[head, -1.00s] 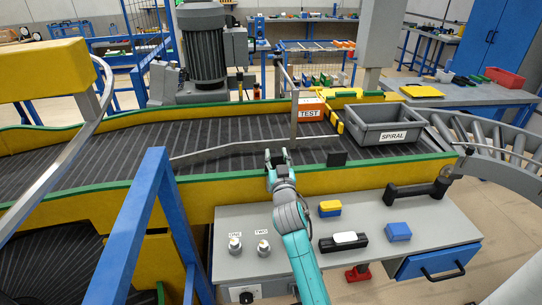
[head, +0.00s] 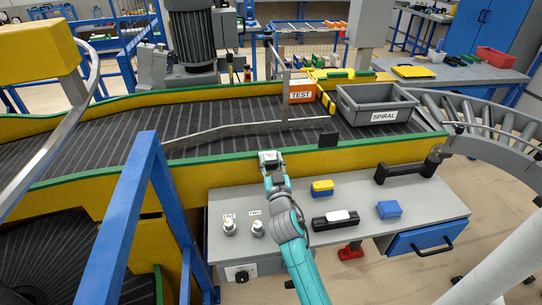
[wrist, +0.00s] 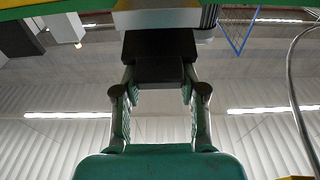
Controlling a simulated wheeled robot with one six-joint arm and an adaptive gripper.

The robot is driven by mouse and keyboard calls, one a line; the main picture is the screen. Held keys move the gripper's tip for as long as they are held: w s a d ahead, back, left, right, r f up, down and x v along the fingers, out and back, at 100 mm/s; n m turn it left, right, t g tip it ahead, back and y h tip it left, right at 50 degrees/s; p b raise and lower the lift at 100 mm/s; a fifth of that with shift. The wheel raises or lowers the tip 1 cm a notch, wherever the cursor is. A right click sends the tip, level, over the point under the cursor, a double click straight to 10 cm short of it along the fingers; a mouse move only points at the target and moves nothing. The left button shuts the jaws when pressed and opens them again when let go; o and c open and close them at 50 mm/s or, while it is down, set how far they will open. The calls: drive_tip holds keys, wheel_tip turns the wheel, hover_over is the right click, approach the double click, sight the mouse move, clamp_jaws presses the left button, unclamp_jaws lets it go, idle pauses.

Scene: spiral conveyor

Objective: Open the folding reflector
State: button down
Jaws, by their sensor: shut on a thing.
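My gripper (wrist: 160,100) is shut on a dark block (wrist: 160,48), with one finger at each side of its lower part. The block hangs under a grey piece (wrist: 165,18) in the wrist view. This looks like the folding reflector, but its hinge and fold state are not clear. In the head view my gripper (head: 270,158) is at the near yellow side of the conveyor, just below its green edge. The held part is largely hidden by my gripper there. A small black plate (head: 328,139) stands on the same edge to the right, apart from my gripper.
A grey SPIRAL bin (head: 362,121) and an orange TEST box (head: 299,89) sit on the conveyor (head: 215,118). The grey bench (head: 350,242) below holds two knobs, a yellow-blue block (head: 322,188), a blue block (head: 389,209) and a black holder (head: 322,224). A blue post (head: 130,210) stands at left.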

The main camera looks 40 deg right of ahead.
sight(272, 162)
drive_tip(key=shift+s+f, duration=0.1)
drive_tip(key=shift+f, duration=0.5)
drive_tip(key=c, duration=0.6)
unclamp_jaws()
drive_tip(key=shift+r, duration=0.1)
drive_tip(key=shift+c, duration=0.2)
drive_tip(key=shift+r, duration=0.1)
wheel_tip(272, 162, up, 10)
drive_tip(key=shift+f, duration=0.1)
